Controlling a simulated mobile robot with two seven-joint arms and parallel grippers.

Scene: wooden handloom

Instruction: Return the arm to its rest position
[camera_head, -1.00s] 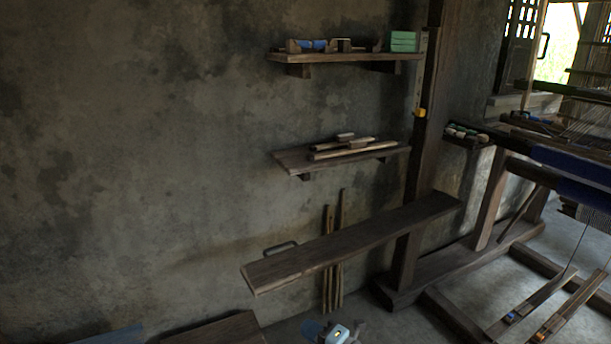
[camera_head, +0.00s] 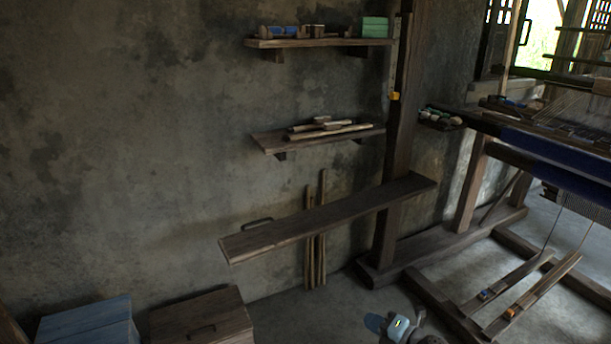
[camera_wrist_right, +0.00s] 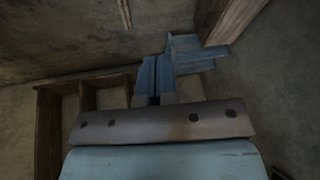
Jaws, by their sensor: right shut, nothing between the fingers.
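My right gripper (camera_head: 375,323) shows small at the bottom edge of the head view, low over the grey floor. Its pale blue wrist housing (camera_head: 399,327) is beside it. In the right wrist view, the two blue fingers (camera_wrist_right: 155,78) point away from the metal bar and are together with only a thin dark slit between them. They are shut and hold nothing. My left gripper is in neither view.
A wooden bench plank (camera_head: 330,217) stands out by the wall. Two wall shelves (camera_head: 320,43) carry small tools. A blue chest (camera_head: 88,322) and a brown chest (camera_head: 200,315) sit lower left. The loom's post (camera_head: 395,160) and treadles (camera_head: 530,295) are right.

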